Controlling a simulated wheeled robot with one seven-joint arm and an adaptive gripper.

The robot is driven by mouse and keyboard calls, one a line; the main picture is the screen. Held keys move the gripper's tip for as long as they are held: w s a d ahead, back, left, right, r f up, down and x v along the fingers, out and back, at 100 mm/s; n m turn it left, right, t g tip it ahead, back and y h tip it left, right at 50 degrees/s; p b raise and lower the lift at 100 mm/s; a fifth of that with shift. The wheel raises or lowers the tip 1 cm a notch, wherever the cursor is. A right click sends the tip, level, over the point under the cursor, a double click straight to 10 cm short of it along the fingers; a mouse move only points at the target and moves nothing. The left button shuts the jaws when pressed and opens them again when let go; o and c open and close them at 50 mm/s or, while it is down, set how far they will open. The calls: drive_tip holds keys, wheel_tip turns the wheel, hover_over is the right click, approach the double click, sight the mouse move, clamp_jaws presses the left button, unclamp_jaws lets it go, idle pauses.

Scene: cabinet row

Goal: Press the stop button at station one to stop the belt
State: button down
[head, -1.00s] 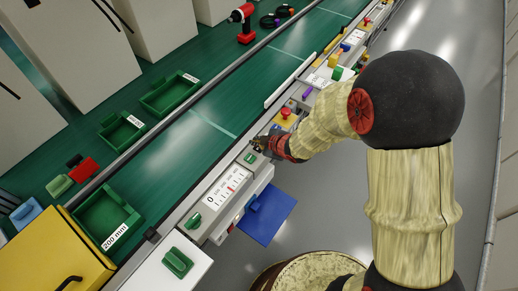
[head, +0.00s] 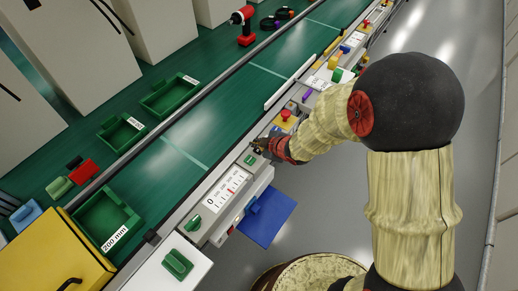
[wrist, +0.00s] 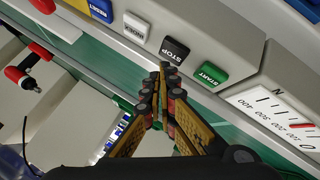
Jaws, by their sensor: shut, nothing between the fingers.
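The black STOP button (wrist: 175,50) sits on the grey control panel in the wrist view, between a white button (wrist: 136,27) and the green START button (wrist: 210,73). My gripper (wrist: 164,68) is shut and empty, its fingertips just below the STOP button in the picture. I cannot tell whether they touch it. In the head view my gripper (head: 260,146) is at the panel's edge, and it hides the STOP button. The green belt (head: 205,130) runs behind the panel.
A dial with a red needle (wrist: 295,124) adjoins START. A blue RESET button (wrist: 101,8) lies beyond the white one. In the head view, a red mushroom button (head: 286,115) stands farther along the row.

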sight(258, 151)
drive_tip(key=shift+f, duration=0.2)
drive_tip(key=shift+f+b, duration=0.25)
drive_tip(key=shift+b, duration=0.1)
drive_tip(key=shift+f+b, duration=0.35)
drive_tip(key=shift+f, duration=0.1)
idle(0.8)
drive_tip(key=shift+r+p, duration=0.85)
drive_tip(key=shift+r, duration=0.05)
wheel_tip(258, 151, up, 5)
drive_tip(key=p, duration=0.4)
drive_tip(key=shift+r+p, duration=0.1)
drive_tip(key=shift+p, duration=0.25)
idle(0.6)
